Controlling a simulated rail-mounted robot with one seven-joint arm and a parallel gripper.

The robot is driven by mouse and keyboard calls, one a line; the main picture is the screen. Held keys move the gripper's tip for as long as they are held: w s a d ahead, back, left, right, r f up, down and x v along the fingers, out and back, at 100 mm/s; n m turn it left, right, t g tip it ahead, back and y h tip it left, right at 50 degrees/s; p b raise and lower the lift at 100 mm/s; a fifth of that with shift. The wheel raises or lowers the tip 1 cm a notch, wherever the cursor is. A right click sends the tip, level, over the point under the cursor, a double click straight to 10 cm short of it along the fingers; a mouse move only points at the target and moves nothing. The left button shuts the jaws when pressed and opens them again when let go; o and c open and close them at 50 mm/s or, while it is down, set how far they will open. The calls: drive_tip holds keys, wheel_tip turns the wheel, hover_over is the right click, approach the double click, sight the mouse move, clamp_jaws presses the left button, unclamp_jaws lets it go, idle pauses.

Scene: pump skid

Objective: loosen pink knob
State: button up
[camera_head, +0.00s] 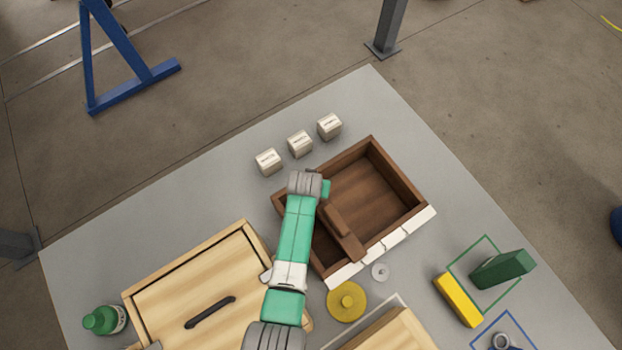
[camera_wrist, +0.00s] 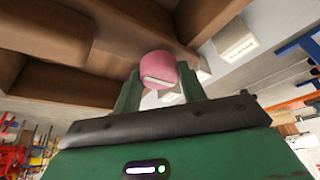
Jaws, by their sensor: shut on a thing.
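The pink knob (camera_wrist: 158,68) shows in the wrist view as a short round pink piece with a pale bar-shaped mark on its face. It sits between the two green fingers of my gripper (camera_wrist: 160,82), which are shut on it. In the head view my gripper (camera_head: 325,188) is at the left side of the brown wooden box (camera_head: 405,180). The knob is hidden there behind my gripper and arm.
Several pale blocks (camera_head: 300,144) stand beyond the box. A light wooden lidded box (camera_head: 200,270) with a black handle is at left, near a green bottle (camera_head: 103,320). A yellow disc (camera_head: 346,301), yellow block (camera_head: 458,300) and green block (camera_head: 503,269) lie nearer and right.

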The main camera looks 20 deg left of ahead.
drive_tip(key=o, duration=1)
drive_tip(key=p+v, duration=0.3)
drive_tip(key=v, duration=0.4)
drive_tip(key=shift+s+r+p, duration=0.2)
drive_tip(key=shift+r+p, duration=0.1)
drive_tip(key=shift+r, duration=0.05)
